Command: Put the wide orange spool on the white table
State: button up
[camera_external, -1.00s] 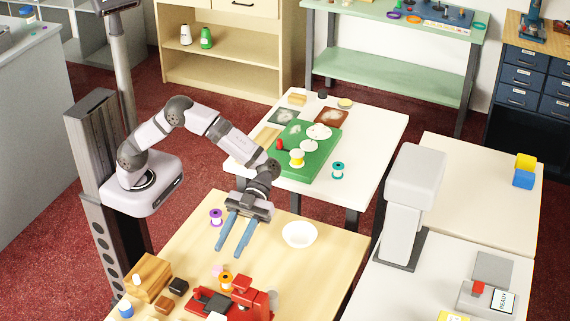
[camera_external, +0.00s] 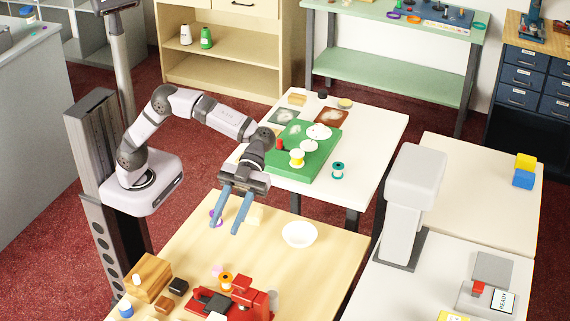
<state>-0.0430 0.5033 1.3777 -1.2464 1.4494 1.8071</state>
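The wide orange spool (camera_external: 226,280) stands on the light wooden table (camera_external: 330,250), just behind the red machine. My gripper (camera_external: 229,226) hangs over the back left of that table, pointing down. Its two blue fingers are apart with nothing visible between them. The orange spool is below and clear of the fingers in the picture. A purple spool (camera_external: 215,216) is partly hidden behind the left finger. A white table (camera_external: 376,130) with a green board (camera_external: 303,172) stands behind the wooden table.
A white bowl (camera_external: 299,234) and a pale yellow block (camera_external: 256,214) are on the wooden table. The red machine (camera_external: 240,300) is near the orange spool. A teal spool (camera_external: 338,170) stands on the white table. That table's right side is clear.

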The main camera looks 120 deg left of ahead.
jog(key=s+d+f+n+t+y+p, duration=0.2)
jog(key=d+f+n+t+y+p, duration=0.3)
jog(key=n, duration=0.3)
jog(key=s+a+r+n+t+y+p, duration=0.3)
jog(key=s+a+r+n+t+y, duration=0.15)
jog(key=r+t, duration=0.2)
send_near(224, 276)
jog(key=shift+w+d+f+n+b, duration=0.15)
jog(key=shift+w+d+f, duration=0.05)
jog(key=shift+w+f, duration=0.35)
jog(key=shift+w+d+f+n+b, duration=0.1)
jog(key=shift+w+d+f+b, duration=0.1)
jog(key=shift+w+f, duration=0.4)
jog(key=shift+r+p+x, duration=0.2)
jog(key=shift+p+x, duration=0.25)
jog(key=shift+x, duration=1.4)
jog(key=shift+r+p+x, duration=0.2)
jog(key=shift+p+x, duration=0.25)
jog(key=shift+x, duration=1.4)
jog(key=shift+w, duration=0.15)
jog(key=c, duration=0.8)
jog(key=shift+r+t, duration=0.15)
jog(key=shift+t, duration=0.1)
jog(key=shift+r, duration=4.9)
